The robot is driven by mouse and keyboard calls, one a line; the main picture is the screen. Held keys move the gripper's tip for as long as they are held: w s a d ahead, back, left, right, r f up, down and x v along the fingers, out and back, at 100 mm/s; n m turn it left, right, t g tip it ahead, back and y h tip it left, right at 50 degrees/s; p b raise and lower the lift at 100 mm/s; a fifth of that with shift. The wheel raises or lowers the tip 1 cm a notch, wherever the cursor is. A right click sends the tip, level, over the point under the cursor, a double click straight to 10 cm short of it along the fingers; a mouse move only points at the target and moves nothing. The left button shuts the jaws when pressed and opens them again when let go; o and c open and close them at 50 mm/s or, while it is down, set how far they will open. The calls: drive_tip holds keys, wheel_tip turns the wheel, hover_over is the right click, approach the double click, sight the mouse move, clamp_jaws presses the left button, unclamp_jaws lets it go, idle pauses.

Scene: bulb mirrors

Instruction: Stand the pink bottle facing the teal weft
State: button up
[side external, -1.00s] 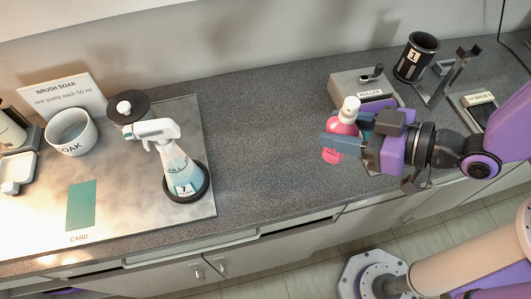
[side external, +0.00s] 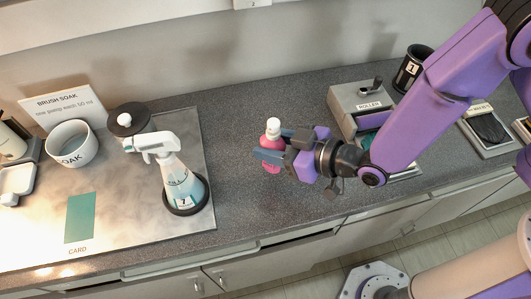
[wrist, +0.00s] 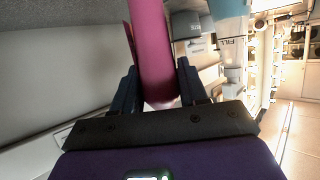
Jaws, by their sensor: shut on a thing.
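The pink bottle (side external: 272,137) has a white cap and is held about upright by my gripper (side external: 270,152) over the middle of the counter. The jaws are shut on its body and hide part of it. I cannot tell whether its base touches the counter. In the wrist view the pink bottle (wrist: 152,45) runs between the two dark fingers (wrist: 157,85). A teal rectangle (side external: 80,218), likely the teal weft, lies flat at the left on the grey mat (side external: 130,215), above the word CARD.
A spray bottle (side external: 177,180) stands in a dark ring at the mat's right edge, left of my gripper. A SOAK bowl (side external: 70,145), a sign (side external: 62,105) and a dark round lid (side external: 130,120) are behind. A ROLLER box (side external: 360,103) stands right. The counter behind the bottle is clear.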

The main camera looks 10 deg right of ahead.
drive_tip(key=shift+w+a+f, duration=0.45)
drive_tip(key=shift+a+f, duration=0.05)
drive_tip(key=shift+f, duration=0.3)
drive_tip(key=shift+w+a+f, duration=0.1)
drive_tip(key=shift+a+f, duration=0.05)
drive_tip(key=shift+f, duration=1.55)
drive_tip(key=shift+f, duration=0.15)
drive_tip(key=o, duration=1.1)
drive_tip(key=shift+r, duration=0.2)
drive_tip(key=v, duration=1.2)
